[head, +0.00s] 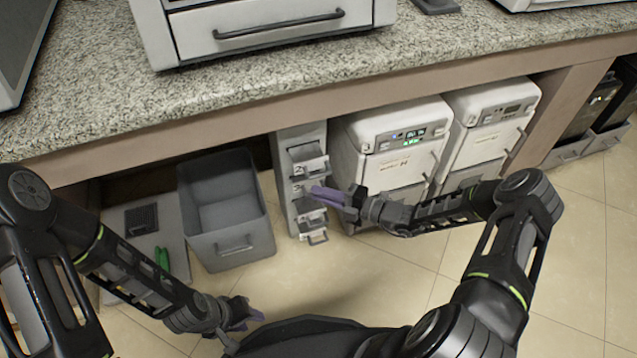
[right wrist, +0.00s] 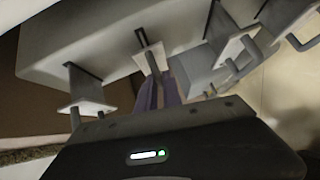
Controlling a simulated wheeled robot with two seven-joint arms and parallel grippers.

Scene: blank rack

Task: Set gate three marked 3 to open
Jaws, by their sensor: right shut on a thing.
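The narrow grey rack (head: 286,178) stands under the counter with several gates stacked down its front, each a small plate with a handle. It also fills the top of the right wrist view (right wrist: 105,32). My right gripper (head: 322,194) is shut on the handle of the second gate from the top; this gate plate (right wrist: 150,58) shows between the purple fingers in the right wrist view. The number beside it is too small to read surely. The top gate (head: 310,167) and the lower gates (head: 316,237) are clear of my fingers. My left gripper (head: 243,316) is low, away from the rack; its jaw opening is unclear.
An open grey bin (head: 228,240) stands left of the rack. White machines (head: 395,150) stand close on its right. The granite counter (head: 240,100) overhangs the rack from above. The tiled floor (head: 390,280) in front is free apart from my arms.

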